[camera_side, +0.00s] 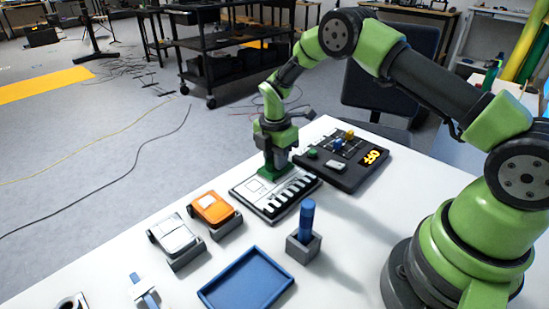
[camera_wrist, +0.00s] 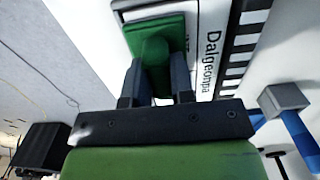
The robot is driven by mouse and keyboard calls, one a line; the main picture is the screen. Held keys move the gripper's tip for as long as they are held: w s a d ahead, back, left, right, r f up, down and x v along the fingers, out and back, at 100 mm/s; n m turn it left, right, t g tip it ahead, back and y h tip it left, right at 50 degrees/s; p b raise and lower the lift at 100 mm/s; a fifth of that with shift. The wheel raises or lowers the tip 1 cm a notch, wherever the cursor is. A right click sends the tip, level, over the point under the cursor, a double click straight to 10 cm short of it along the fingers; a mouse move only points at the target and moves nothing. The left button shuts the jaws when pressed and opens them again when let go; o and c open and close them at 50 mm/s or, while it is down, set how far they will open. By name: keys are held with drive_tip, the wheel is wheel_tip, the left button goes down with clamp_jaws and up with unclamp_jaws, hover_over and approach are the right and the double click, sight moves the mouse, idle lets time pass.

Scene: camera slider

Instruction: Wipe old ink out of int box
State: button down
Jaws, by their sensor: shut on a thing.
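The slate (camera_side: 252,189) is a white board with black stripes, lying flat on the table; it also shows in the wrist view (camera_wrist: 208,75) with the written name "Dalgeompa". My gripper (camera_side: 273,166) is shut on a green eraser (camera_side: 268,173). In the wrist view my gripper's two dark fingers (camera_wrist: 157,80) straddle the handle of the eraser (camera_wrist: 160,28), which sits over the slate's boxed area. The eraser covers part of the boxes, so the int box and any ink in it cannot be made out. Whether the eraser touches the board is hard to tell.
A dark panel (camera_side: 348,178) with knobs and an orange display lies behind the slate. A blue marker (camera_side: 306,218) stands in a grey holder (camera_side: 303,249). A blue tray (camera_side: 247,279), an orange block (camera_side: 211,208) and a white block (camera_side: 175,235) on grey stands are nearer the front.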

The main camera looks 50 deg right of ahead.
drive_tip(key=shift+d, duration=1.1)
drive_tip(key=shift+f, duration=0.1)
drive_tip(key=shift+a+f, duration=0.1)
drive_tip(key=shift+a, duration=1.35)
drive_tip(key=shift+r, duration=2.55)
drive_tip(key=shift+d, duration=0.1)
drive_tip(key=d, duration=0.1)
drive_tip(key=d+r, duration=0.1)
drive_tip(key=d, duration=0.1)
drive_tip(key=shift+d+r, duration=0.1)
drive_tip(key=shift+d, duration=0.05)
drive_tip(key=shift+f, duration=2.15)
